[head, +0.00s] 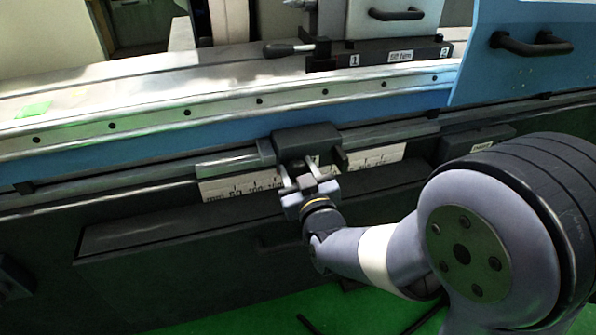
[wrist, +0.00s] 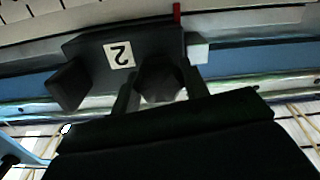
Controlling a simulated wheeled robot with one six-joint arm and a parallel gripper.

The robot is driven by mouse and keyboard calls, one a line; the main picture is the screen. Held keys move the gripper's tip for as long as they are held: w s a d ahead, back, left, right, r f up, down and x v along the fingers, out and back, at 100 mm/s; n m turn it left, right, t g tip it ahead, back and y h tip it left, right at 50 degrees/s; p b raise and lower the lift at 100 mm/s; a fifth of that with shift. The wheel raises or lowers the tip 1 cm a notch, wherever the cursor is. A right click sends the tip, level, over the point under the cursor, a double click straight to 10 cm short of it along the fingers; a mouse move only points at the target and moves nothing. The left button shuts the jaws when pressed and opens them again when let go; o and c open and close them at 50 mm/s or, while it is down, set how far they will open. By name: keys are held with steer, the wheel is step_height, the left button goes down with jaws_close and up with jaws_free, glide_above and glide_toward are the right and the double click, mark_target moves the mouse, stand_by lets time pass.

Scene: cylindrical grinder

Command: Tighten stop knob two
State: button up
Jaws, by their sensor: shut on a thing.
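The stop block (head: 305,138) is a dark grey block on the rail along the machine front. In the wrist view the block (wrist: 88,48) carries a white label "2", seen upside down. A dark, faceted knob, stop knob two (wrist: 160,78), projects from it. My gripper (wrist: 158,88) has one finger on each side of this knob and is shut on it. In the head view my gripper (head: 309,180) reaches up to the block's front, and the knob is largely hidden there. A second dark knob-like part (wrist: 68,87) sits beside the label, outside my fingers.
A printed scale (head: 240,189) runs below the rail. Another dark stop block (head: 477,142) with a small label stands farther right. A lever (head: 290,49) and a labelled dark bar (head: 385,54) sit on the table above. A blue guard (head: 520,60) with a handle is at upper right.

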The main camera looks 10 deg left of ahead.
steer(key=shift+f+b, duration=0.15)
steer(key=shift+b, duration=0.15)
steer(key=m+b, duration=0.4)
steer(key=b, duration=0.1)
steer(key=shift+f, duration=0.15)
steer(key=m+b, duration=0.5)
steer(key=b, duration=0.1)
steer(key=shift+d+m, duration=0.15)
steer(key=shift+m, duration=0.15)
steer(key=m+b, duration=0.4)
steer(key=b, duration=0.1)
steer(key=shift+w, duration=0.1)
steer(key=m+b, duration=0.3)
steer(key=shift+m, duration=0.4)
steer(key=shift+r+b, duration=0.2)
steer(key=shift+b, duration=0.1)
steer(key=o, duration=1)
